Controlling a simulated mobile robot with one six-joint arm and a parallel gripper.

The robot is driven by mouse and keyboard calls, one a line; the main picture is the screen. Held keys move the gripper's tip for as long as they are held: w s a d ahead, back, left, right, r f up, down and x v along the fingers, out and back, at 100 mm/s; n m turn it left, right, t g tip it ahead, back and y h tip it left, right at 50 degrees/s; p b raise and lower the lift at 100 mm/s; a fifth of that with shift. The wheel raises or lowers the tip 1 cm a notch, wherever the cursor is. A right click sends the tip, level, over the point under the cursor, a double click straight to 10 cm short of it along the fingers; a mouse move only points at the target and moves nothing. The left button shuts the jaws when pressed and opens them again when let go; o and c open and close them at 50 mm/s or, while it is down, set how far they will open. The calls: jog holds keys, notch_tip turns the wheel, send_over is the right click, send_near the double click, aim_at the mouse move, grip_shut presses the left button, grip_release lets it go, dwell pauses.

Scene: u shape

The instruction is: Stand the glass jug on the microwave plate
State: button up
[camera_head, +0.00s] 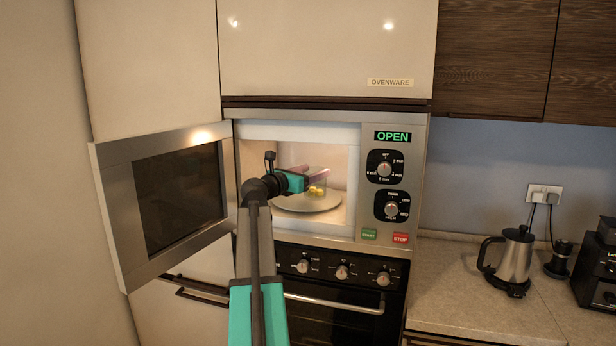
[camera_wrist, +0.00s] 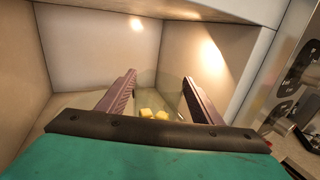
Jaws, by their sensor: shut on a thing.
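The glass jug (camera_head: 320,184) is clear and hard to make out, with yellow chunks at its bottom. It is inside the open microwave, over the round microwave plate (camera_head: 296,203). My gripper (camera_head: 314,174) reaches in through the opening and is shut on the jug. In the wrist view the two purple fingers of my gripper (camera_wrist: 160,92) lie on either side of the jug (camera_wrist: 168,98), with the yellow chunks low between them. The jug looks about upright. I cannot tell whether its base touches the plate.
The microwave door (camera_head: 165,195) stands open to the left. The cavity walls (camera_wrist: 95,50) are close around my gripper, and the control panel (camera_head: 390,185) is to the right. An oven (camera_head: 335,300) is below. A steel kettle (camera_head: 515,255) stands on the right counter (camera_head: 475,305).

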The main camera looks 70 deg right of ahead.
jog(key=w+d+p, duration=0.2)
jog(key=w+d, duration=0.2)
jog(key=d, duration=0.4)
jog(key=shift+d+f, duration=0.3)
jog(key=shift+f, duration=0.1)
jog(key=shift+f, duration=0.1)
jog(key=shift+f+p, duration=0.95)
jog(key=shift+f, duration=0.7)
jog(key=shift+f, duration=0.1)
jog(key=o, duration=1.7)
